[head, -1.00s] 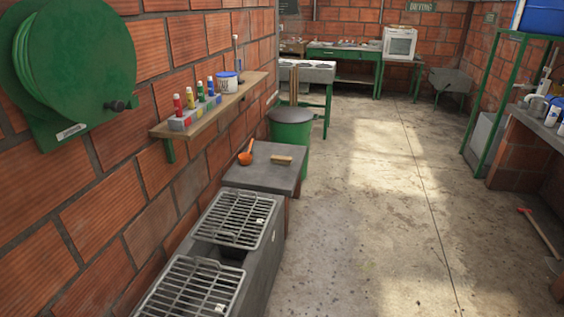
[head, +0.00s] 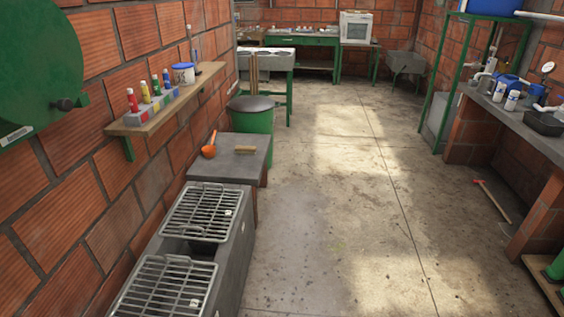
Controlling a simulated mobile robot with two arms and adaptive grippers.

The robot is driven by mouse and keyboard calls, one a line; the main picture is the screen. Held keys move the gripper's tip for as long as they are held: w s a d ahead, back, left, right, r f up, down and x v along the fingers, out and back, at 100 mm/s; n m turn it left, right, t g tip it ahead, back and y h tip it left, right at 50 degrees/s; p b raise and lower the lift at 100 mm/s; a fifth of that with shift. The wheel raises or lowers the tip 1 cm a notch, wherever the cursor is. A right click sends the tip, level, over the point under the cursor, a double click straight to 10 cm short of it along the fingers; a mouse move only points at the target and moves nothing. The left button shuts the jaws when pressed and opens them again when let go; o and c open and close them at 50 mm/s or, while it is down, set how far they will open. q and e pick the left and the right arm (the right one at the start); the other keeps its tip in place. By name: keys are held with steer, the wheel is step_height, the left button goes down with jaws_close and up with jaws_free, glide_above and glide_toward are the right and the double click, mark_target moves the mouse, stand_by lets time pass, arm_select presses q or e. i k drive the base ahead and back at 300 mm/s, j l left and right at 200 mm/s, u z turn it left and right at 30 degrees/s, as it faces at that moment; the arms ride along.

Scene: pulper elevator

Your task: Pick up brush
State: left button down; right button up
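A small brush (head: 245,149) with a light wooden back lies on the grey concrete slab (head: 232,167) beside the left wall. It lies flat, to the right of an orange ladle (head: 209,148) on the same slab. Nothing covers the brush. Neither of my grippers shows in the head view.
Metal grates (head: 197,211) top a low grey block in front of the slab. A lidded green bin (head: 254,120) stands behind it. A wall shelf (head: 168,104) juts out at left. A red-headed tool (head: 491,200) lies on the floor at right. The middle floor is clear.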

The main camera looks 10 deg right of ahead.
mark_target(242, 150)
steer(key=i+l, duration=0.1)
steer(key=l, duration=1.9)
steer(key=i+l+u, duration=0.1)
steer(key=i+l, duration=1.4)
